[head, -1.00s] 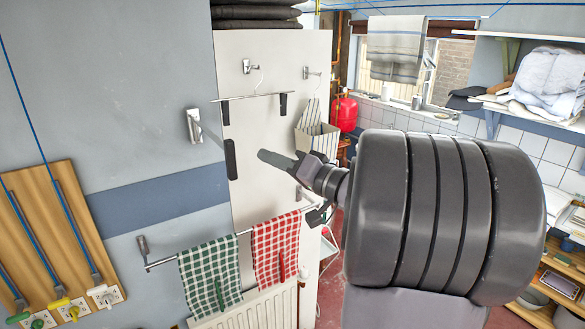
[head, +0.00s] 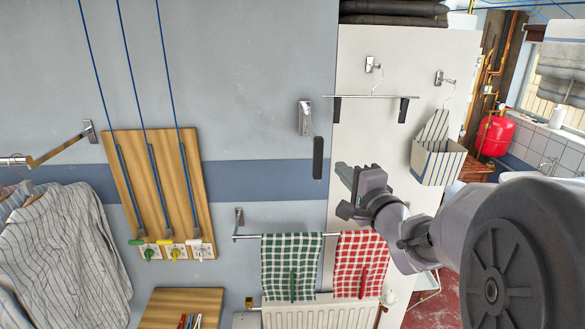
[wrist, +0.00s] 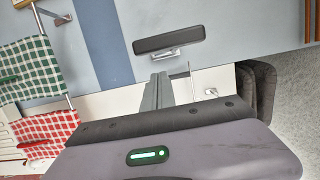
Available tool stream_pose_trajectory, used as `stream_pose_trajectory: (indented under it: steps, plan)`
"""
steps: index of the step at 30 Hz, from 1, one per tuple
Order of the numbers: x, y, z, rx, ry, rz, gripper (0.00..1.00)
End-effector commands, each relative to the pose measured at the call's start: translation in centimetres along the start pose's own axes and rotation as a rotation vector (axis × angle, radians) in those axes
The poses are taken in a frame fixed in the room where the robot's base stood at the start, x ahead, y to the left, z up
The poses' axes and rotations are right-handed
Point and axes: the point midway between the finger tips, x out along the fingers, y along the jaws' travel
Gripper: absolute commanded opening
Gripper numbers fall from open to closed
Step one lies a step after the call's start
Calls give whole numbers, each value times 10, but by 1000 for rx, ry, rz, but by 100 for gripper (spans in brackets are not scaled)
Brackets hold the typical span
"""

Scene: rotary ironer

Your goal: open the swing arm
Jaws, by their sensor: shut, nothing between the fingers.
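The swing arm seems to be the wall fitting with a metal bracket (head: 304,117) and a dark elongated grip (head: 318,158), hanging close to the grey wall beside the white panel. In the wrist view its dark grip (wrist: 168,40) lies across the picture above the fingertips, with the metal bracket (wrist: 165,54) just below it. My gripper (head: 343,173) is right of the grip and slightly lower in the head view. Its fingers (wrist: 158,80) are together and empty, pointing toward the grip. A small gap shows between them; I cannot tell its depth.
Below, a green checked towel (head: 290,262) and a red checked towel (head: 358,260) hang over a radiator. A wooden board with cords (head: 150,190) is at left. The wall between is bare.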

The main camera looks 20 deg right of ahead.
Motion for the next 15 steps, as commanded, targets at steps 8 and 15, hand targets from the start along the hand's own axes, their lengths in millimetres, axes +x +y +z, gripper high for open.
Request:
stream_pose_trajectory:
  steps: [8,15]
  plan:
    - [5,0,22,-1,1,1,0]
    - [5,0,22,-1,1,0,0]
